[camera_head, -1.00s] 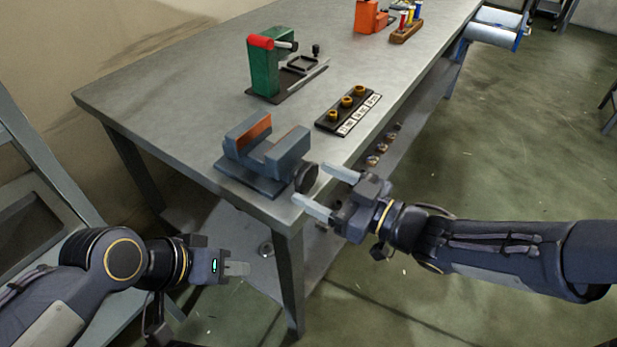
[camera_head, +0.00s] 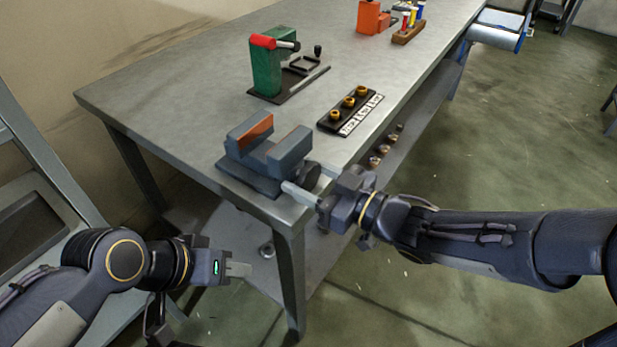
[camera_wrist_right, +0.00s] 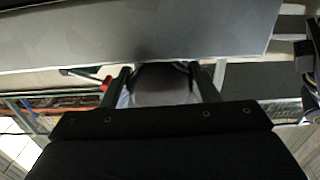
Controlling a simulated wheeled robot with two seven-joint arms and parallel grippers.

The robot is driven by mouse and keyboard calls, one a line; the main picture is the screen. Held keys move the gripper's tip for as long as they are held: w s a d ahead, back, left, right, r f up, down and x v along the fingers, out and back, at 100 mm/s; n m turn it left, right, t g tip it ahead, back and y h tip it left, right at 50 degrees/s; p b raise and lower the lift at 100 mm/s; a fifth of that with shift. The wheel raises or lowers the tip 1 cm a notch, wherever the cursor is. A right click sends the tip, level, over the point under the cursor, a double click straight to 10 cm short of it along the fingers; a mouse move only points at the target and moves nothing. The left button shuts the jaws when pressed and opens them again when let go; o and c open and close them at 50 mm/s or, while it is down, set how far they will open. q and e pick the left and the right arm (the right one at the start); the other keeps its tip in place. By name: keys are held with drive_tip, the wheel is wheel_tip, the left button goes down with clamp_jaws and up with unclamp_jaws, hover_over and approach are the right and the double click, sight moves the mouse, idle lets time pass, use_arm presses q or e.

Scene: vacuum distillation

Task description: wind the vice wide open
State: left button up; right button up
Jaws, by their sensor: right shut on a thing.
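The blue-grey vice (camera_head: 262,152) with an orange-brown jaw face sits on the near corner of the bench, a gap showing between its jaws. Its dark round handwheel (camera_head: 309,176) faces my right arm. My right gripper (camera_head: 305,182) is at the wheel, with its fingers on either side and shut on it. In the right wrist view the dark wheel (camera_wrist_right: 162,85) fills the space between the two fingers. My left gripper (camera_head: 238,269) hangs low at the left, away from the bench; its finger opening cannot be made out.
The metal bench (camera_head: 190,100) carries a green device with a red top (camera_head: 266,68), a black strip with brass fittings (camera_head: 350,108) and an orange block (camera_head: 371,16) further back. A lower shelf (camera_head: 235,245) runs below.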

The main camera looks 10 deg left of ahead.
drive_tip(key=shift+w+f+n+b, duration=0.1)
drive_tip(key=shift+f+n+b, duration=0.2)
drive_tip(key=shift+n+b, duration=0.85)
drive_tip(key=shift+r+n+b, duration=0.2)
drive_tip(key=shift+n+b, duration=0.35)
drive_tip(key=shift+r, duration=0.1)
drive_tip(key=o, duration=0.9)
drive_tip(key=shift+r, duration=0.1)
